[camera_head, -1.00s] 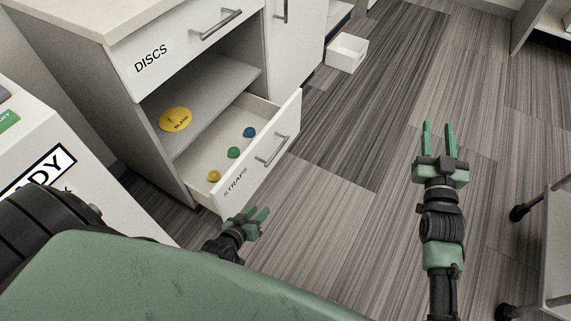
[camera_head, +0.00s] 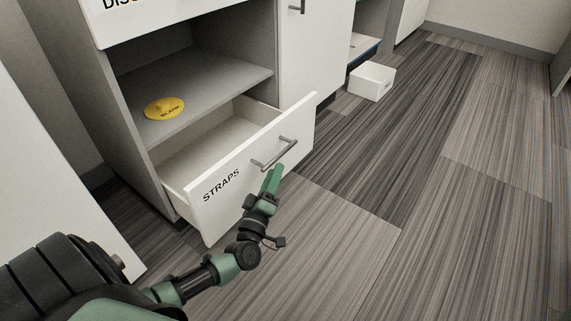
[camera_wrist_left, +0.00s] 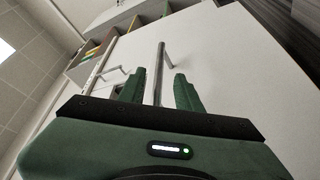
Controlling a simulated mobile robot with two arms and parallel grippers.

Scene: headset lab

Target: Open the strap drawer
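The strap drawer (camera_head: 240,185), white and labelled STRAPS, is pulled out of the cabinet, with part of its bare floor showing. Its grey bar handle (camera_head: 274,155) is on the front panel. My left gripper (camera_head: 275,174) is just below and in front of this handle. In the left wrist view its two green fingers (camera_wrist_left: 160,92) are apart, and the handle bar (camera_wrist_left: 159,72) lies between them in the picture. I cannot tell whether the fingers touch the bar. My right gripper is out of view.
A yellow disc (camera_head: 164,108) lies on the shelf (camera_head: 215,82) above the drawer. The disc drawer (camera_head: 150,20) is above that. A white box (camera_head: 371,81) stands on the floor behind. The floor to the right (camera_head: 400,240) is clear.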

